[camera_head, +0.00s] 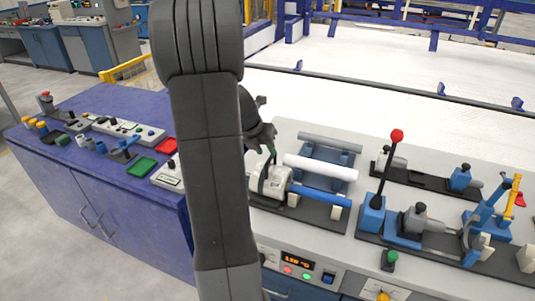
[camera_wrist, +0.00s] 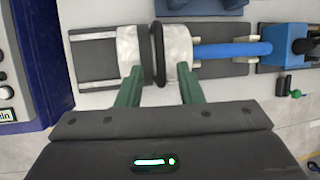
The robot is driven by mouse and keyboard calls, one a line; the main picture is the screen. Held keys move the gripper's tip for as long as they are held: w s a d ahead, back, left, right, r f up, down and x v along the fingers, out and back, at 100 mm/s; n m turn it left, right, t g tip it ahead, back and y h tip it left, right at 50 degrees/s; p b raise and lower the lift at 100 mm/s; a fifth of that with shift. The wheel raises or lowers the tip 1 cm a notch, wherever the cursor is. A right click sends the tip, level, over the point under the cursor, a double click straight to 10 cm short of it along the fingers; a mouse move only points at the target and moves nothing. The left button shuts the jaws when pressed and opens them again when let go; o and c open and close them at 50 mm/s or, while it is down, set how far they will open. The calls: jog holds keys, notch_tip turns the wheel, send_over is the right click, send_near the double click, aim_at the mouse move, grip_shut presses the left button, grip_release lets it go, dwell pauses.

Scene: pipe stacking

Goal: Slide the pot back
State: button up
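The white-grey pot (camera_head: 272,184) sits on a dark rail base (camera_head: 318,212), with a black loop handle around it. A blue rod (camera_head: 320,195) runs from its right side. In the wrist view the pot (camera_wrist: 181,48) lies just beyond my green fingers, with the black handle (camera_wrist: 157,55) between them. My gripper (camera_wrist: 159,88) is open, its fingertips spread to either side of the handle at the pot's near edge. Whether they touch the pot I cannot tell. In the head view my gripper (camera_head: 271,153) is above and behind the pot, partly hidden by my arm.
A white pipe (camera_head: 320,167) and a grey pipe (camera_head: 330,142) lie on blue holders behind the pot. A blue lever device with a red knob (camera_head: 397,136) stands to the right. A blue bench (camera_head: 75,175) with controls and trays is at left.

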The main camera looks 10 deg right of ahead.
aim_at(270, 158)
jog(key=shift+x, duration=1.6)
grip_shut()
